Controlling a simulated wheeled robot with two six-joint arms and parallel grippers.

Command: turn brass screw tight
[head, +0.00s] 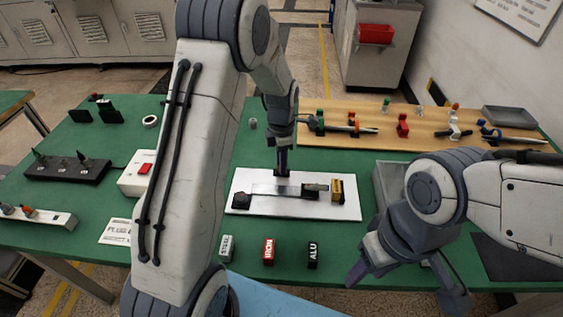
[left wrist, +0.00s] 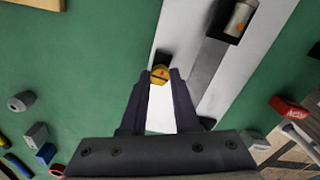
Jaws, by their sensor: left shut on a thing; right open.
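The brass screw (left wrist: 160,73) shows in the left wrist view as a round yellow head with a small orange-red mark. It sits between the fingertips of my left gripper (left wrist: 160,78), which is shut on it. In the head view my left gripper (head: 282,170) points down over the back part of the white plate (head: 340,209), and the screw is hidden there. My right gripper (head: 405,282) is open and empty, right of the plate near the table's front edge.
Labelled blocks, including a red IRON one (head: 268,251) and a black ALU one (head: 312,255), stand in front of the plate. A grey tray (head: 386,186) is right of it. A wooden board (head: 360,139) with tools lies behind. A white box (head: 137,174) stands left.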

